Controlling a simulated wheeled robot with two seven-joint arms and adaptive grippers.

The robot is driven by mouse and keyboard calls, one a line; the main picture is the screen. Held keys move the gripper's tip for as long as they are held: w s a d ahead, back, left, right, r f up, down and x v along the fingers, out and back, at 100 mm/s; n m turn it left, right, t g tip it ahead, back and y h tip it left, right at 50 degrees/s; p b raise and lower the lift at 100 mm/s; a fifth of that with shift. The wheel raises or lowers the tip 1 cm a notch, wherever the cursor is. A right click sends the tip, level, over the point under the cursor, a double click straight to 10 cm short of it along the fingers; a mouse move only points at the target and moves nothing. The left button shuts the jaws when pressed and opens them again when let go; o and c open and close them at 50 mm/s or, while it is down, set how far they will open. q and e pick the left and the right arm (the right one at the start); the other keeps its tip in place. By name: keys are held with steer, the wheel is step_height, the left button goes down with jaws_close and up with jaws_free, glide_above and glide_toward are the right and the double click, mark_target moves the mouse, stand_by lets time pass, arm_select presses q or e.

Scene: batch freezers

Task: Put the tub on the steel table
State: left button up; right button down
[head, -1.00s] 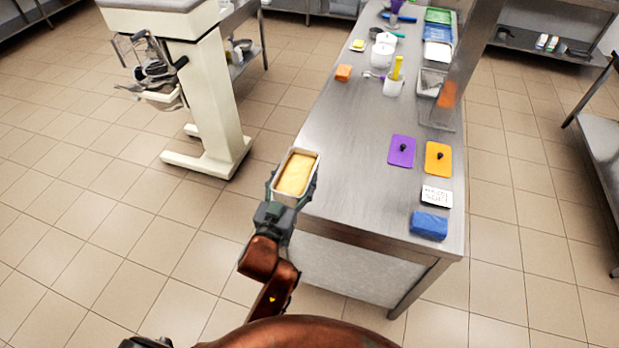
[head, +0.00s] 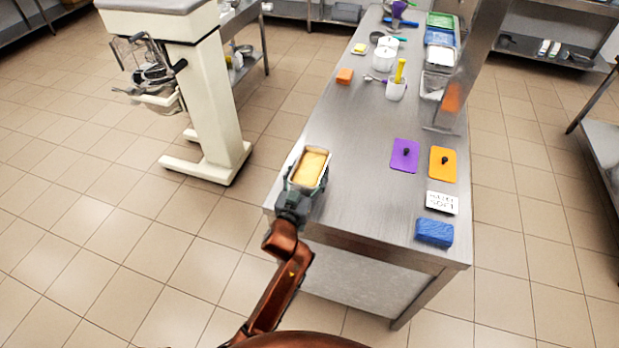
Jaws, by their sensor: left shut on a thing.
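The tub (head: 310,168) is a small, pale, rectangular container filled with something yellow. My left gripper (head: 302,183) is shut on it, with fingers along its near sides. The tub shows over the near left part of the steel table (head: 350,200). I cannot tell whether its base touches the table or hangs above it. My right gripper does not show.
The table's near middle is clear.

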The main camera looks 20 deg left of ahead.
arm_select(q)
steer(key=shift+f, duration=1.2)
steer(key=shift+f+b, duration=0.15)
steer(key=shift+b, duration=0.15)
steer(key=o, duration=1.7)
steer(key=shift+f, duration=0.1)
steer(key=shift+o, duration=0.2)
steer(key=shift+s, duration=0.15)
steer(key=s, duration=0.6)
steer(key=s+p, duration=0.1)
steer(key=s, duration=0.4)
steer(key=shift+s+a, duration=0.2)
steer(key=shift+s, duration=0.2)
